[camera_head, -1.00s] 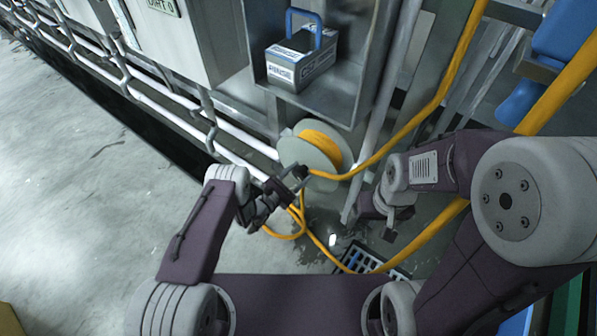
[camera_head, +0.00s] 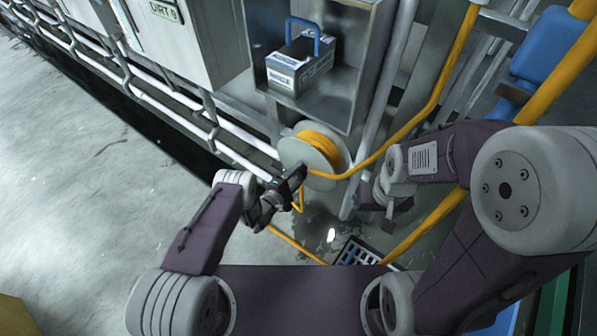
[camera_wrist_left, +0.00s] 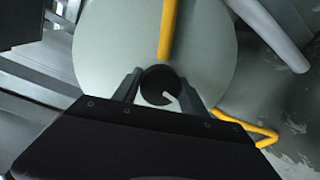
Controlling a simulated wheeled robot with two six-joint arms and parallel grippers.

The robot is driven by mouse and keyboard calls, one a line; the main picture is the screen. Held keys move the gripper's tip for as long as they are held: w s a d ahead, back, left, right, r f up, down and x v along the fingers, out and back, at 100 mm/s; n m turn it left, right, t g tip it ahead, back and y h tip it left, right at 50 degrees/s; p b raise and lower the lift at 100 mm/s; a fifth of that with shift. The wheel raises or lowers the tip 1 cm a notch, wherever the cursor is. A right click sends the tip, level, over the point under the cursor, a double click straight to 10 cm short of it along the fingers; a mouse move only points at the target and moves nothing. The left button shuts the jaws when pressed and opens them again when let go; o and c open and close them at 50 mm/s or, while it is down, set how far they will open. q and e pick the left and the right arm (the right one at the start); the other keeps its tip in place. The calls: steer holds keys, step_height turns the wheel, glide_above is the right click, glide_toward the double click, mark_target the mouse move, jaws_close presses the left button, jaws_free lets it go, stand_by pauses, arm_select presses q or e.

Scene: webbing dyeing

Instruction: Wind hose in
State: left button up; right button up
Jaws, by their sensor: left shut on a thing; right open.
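The hose reel (camera_head: 325,180) has pale round flanges with yellow hose (camera_head: 318,141) wound between them. It stands low beside the metal frame. My left gripper (camera_head: 298,176) is at the reel's front face. In the left wrist view its fingers (camera_wrist_left: 158,88) are shut on a dark round knob (camera_wrist_left: 153,76) in front of the pale flange (camera_wrist_left: 105,45). My right gripper (camera_head: 393,208) is open and empty, right of the reel; its fingertips are small here.
A grey box with a blue handle (camera_head: 300,62) sits on a metal shelf above the reel. White rails (camera_head: 150,92) run along the left. A thicker yellow pipe (camera_head: 555,85) and blue parts stand at right. Open floor is at left.

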arm_select(q)
steer(key=m, duration=0.1)
steer(key=m+p, duration=0.1)
steer(key=m, duration=0.3)
steer(key=shift+s+f, duration=0.25)
steer(key=shift+f, duration=0.05)
steer(key=shift+y, duration=0.3)
steer(key=o, duration=1.2)
steer(key=shift+o, duration=0.6)
steer(key=shift+w+r, duration=0.1)
steer(key=shift+w, duration=0.05)
steer(key=shift+a+p, duration=0.1)
steer(key=shift+p, duration=0.25)
steer(key=f+p+v, duration=0.1)
steer(key=p+v, duration=0.3)
steer(key=v, duration=0.5)
steer(key=shift+r, duration=0.3)
